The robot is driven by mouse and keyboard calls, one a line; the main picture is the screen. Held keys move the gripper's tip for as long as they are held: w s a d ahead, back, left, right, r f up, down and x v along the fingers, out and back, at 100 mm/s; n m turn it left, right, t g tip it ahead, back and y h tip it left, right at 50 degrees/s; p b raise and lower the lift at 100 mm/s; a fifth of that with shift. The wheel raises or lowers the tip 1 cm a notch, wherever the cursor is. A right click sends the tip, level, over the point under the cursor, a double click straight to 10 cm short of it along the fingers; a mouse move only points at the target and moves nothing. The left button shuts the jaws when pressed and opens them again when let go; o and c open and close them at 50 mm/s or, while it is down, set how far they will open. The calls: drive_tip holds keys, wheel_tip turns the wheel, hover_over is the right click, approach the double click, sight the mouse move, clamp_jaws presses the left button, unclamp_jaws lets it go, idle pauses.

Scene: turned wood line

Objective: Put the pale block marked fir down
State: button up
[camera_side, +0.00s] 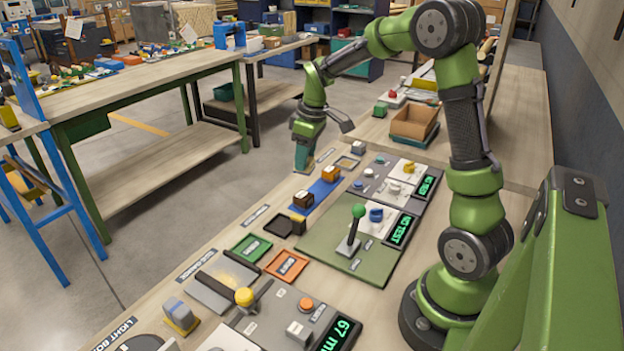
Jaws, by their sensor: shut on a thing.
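My gripper (304,161) points down above the far left end of the blue strip (318,192). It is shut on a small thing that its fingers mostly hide. This fits the pale block, but I cannot read any mark on it. Whether it touches the bench below is not clear. A tan block (330,173) stands on the blue strip, just right of and nearer than my gripper. A dark brown block (303,200) stands nearer on the same strip.
An empty square frame (347,163) lies right of my gripper. Nearer are a black tray (285,226), a green tray (251,247) and an orange tray (287,265). A green-knobbed lever (356,228) rises from the green panel (317,234). A cardboard box (413,122) stands behind.

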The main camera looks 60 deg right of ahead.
drive_tip(key=shift+m, duration=0.9)
drive_tip(key=s+a+f, duration=0.2)
drive_tip(key=s+a, duration=0.1)
drive_tip(key=s, duration=0.2)
drive_tip(key=s+a+f, duration=0.2)
drive_tip(key=s+a, duration=0.2)
drive_tip(key=s, duration=0.1)
drive_tip(key=s+a+f, duration=0.2)
drive_tip(key=s+a, duration=0.2)
drive_tip(key=s, duration=0.1)
drive_tip(key=shift+a+f, duration=0.2)
drive_tip(key=shift+f, duration=0.15)
drive_tip(key=shift+w, duration=0.3)
approach(280, 225)
drive_tip(key=shift+a+f, duration=0.15)
drive_tip(key=shift+f, duration=0.4)
drive_tip(key=f, duration=0.2)
drive_tip(key=shift+w+f, duration=0.35)
drive_tip(key=shift+w, duration=0.05)
drive_tip(key=shift+f, duration=0.45)
drive_tip(key=shift+f, duration=0.2)
drive_tip(key=o, duration=1)
